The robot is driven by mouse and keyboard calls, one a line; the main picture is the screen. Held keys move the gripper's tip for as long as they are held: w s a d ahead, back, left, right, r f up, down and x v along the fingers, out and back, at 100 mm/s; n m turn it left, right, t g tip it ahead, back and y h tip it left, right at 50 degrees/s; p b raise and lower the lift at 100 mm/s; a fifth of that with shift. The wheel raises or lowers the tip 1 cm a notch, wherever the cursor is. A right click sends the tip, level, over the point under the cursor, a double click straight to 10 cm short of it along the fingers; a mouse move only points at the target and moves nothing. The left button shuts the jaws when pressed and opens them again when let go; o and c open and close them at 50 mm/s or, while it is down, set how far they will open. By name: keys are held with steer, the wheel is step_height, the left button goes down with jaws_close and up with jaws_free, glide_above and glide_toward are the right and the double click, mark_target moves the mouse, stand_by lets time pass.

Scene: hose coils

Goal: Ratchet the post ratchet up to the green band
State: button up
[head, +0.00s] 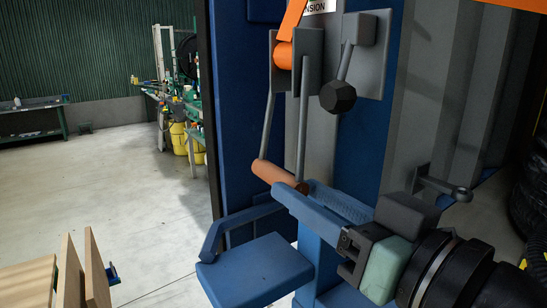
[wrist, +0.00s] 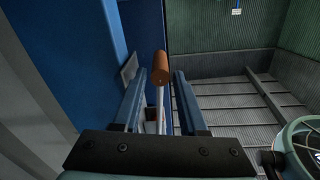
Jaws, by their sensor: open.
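A lever with an orange-brown grip (head: 279,178) on thin grey rods hangs from a grey bracket on the blue and grey post; I take it to be the ratchet handle. In the wrist view the grip (wrist: 161,68) appears end-on between the tips of my two blue fingers, with gaps on both sides. My gripper (head: 292,188) is open, its fingertips at the grip's right end; I cannot tell whether they touch it. No green band can be made out in either view.
A black-knobbed lever (head: 338,95) and an orange lever (head: 285,52) sit higher on the post, under a partly cut-off sign (head: 318,6). A blue ledge (head: 255,270) juts out below. Wooden boards (head: 85,275) stand at lower left. Open floor (head: 130,190) lies left.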

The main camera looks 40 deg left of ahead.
mark_target(272, 165)
steer(key=p+x, duration=0.2)
steer(key=x, duration=0.5)
jaws_close()
steer(key=shift+r, duration=0.1)
stand_by(1.2)
